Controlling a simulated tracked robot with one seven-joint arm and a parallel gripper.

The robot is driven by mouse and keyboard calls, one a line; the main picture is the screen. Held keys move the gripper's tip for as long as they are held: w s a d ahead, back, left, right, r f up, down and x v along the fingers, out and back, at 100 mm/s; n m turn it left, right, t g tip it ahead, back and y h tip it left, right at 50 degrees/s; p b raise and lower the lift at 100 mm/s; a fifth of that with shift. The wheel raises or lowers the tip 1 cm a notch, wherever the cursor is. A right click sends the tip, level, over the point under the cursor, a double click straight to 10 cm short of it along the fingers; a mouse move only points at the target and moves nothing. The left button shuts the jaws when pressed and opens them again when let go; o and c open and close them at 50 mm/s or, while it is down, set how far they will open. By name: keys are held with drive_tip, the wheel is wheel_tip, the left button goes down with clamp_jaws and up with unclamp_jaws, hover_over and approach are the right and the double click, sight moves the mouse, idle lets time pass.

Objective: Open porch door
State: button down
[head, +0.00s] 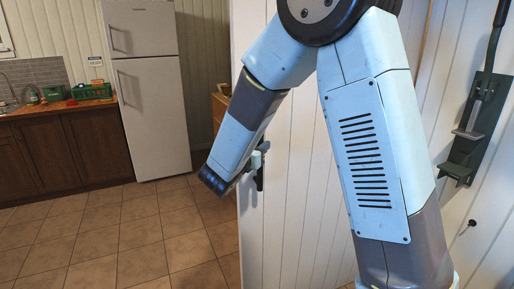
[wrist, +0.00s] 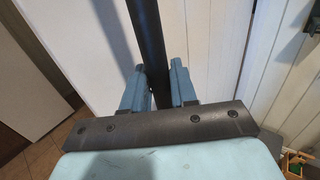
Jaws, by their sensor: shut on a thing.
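The white planked door (head: 300,200) stands upright in the middle of the head view, partly hidden behind my arm. Its dark handle (head: 259,183) shows near the door's left edge. My gripper (head: 257,160) is at this handle, with the wrist partly covering it. In the wrist view the handle is a dark upright bar (wrist: 147,35) between the two blue-grey fingers of my gripper (wrist: 160,85), which are shut on it. The kitchen shows past the door's left edge. The hinge side is hidden by my arm, so I cannot tell how far the door stands open.
A white fridge (head: 150,105) and dark wooden cabinets (head: 75,155) stand at the back left. A green crate (head: 92,90) is on the counter. The tiled floor (head: 130,235) is clear at left. A dark green fixture (head: 466,155) hangs on the right.

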drive_tip(key=shift+s+d, duration=0.45)
drive_tip(key=shift+d, duration=0.1)
drive_tip(key=c, duration=1)
unclamp_jaws()
drive_tip(key=shift+c, duration=0.2)
drive_tip(key=shift+a, duration=0.1)
drive_tip(key=v, duration=1.3)
drive_tip(key=shift+s+a, duration=0.25)
drive_tip(key=shift+s, duration=0.05)
